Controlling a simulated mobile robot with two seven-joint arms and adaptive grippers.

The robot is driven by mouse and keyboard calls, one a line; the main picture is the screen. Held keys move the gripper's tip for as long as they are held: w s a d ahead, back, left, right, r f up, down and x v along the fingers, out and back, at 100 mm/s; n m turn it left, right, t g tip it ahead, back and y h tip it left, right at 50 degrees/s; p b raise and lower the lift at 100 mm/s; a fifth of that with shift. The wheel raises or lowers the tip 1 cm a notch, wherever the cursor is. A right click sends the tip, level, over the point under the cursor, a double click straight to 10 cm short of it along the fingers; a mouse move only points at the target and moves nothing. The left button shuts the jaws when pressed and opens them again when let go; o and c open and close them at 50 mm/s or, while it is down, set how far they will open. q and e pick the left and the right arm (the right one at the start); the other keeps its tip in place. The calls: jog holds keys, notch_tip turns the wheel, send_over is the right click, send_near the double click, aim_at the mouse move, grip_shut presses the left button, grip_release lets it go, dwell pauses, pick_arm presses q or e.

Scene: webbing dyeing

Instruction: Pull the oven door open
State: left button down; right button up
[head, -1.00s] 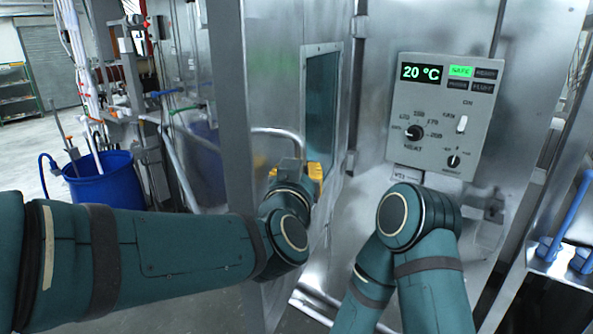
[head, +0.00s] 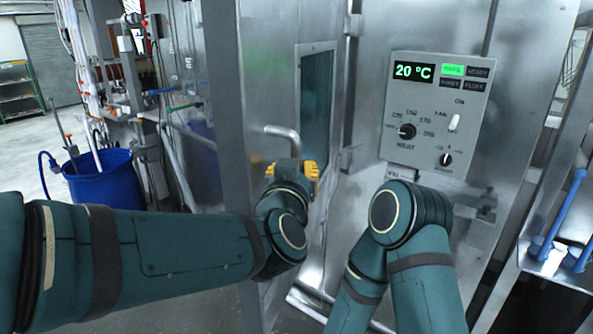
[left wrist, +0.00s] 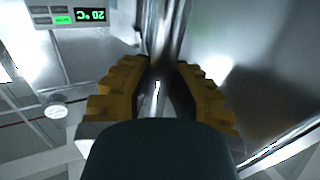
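The oven door (head: 265,80) is a shiny steel panel with a dark window (head: 316,95), seen at a steep angle left of the control panel. I cannot tell whether a gap shows at its edge. Its tubular handle (head: 287,133) stands out from the face. My left gripper (head: 292,168), with yellow fingers, is at the lower part of the handle. In the left wrist view, the handle bar (left wrist: 162,48) runs between the two ribbed fingers (left wrist: 160,85), which close in on both sides of it. My right gripper is out of view; only my right arm shows.
The control panel (head: 432,110) reads 20 °C with a green lamp lit. A blue barrel (head: 103,185) and pipes stand at the left. A rack with blue bars (head: 565,215) is at the right. Clear floor shows at far left.

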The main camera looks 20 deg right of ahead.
pick_arm(q)
jog(key=c, duration=1)
grip_release()
jog(key=shift+s+r, duration=0.1)
jog(key=shift+o, duration=0.7)
jog(key=shift+s+a, duration=0.1)
jog(key=shift+a, duration=0.05)
jog(key=v, duration=1.2)
